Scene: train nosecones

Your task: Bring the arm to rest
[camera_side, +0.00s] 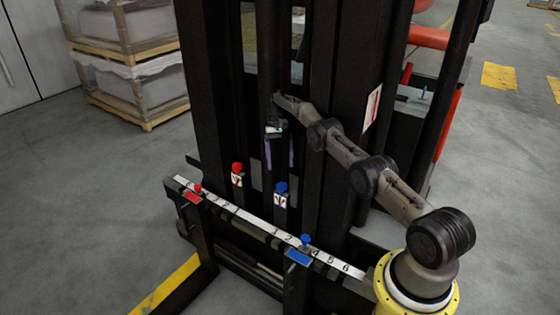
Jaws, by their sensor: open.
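My arm reaches from its yellow base at the lower right up to my gripper (280,163), which hangs pointing down in front of a dark upright frame. Its two fingers are apart, with nothing visible between them. A post with a red knob (237,168) stands below and left of the gripper. A post with a blue knob (281,187) stands almost directly below it. The gripper appears apart from both.
A white numbered strip (255,222) runs along a dark bar below. A red marker (193,197) and a blue marker (299,257) sit on it. Tall black uprights (212,90) stand close around the arm. Wrapped pallets (135,85) stand at the back left. Grey floor at left is clear.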

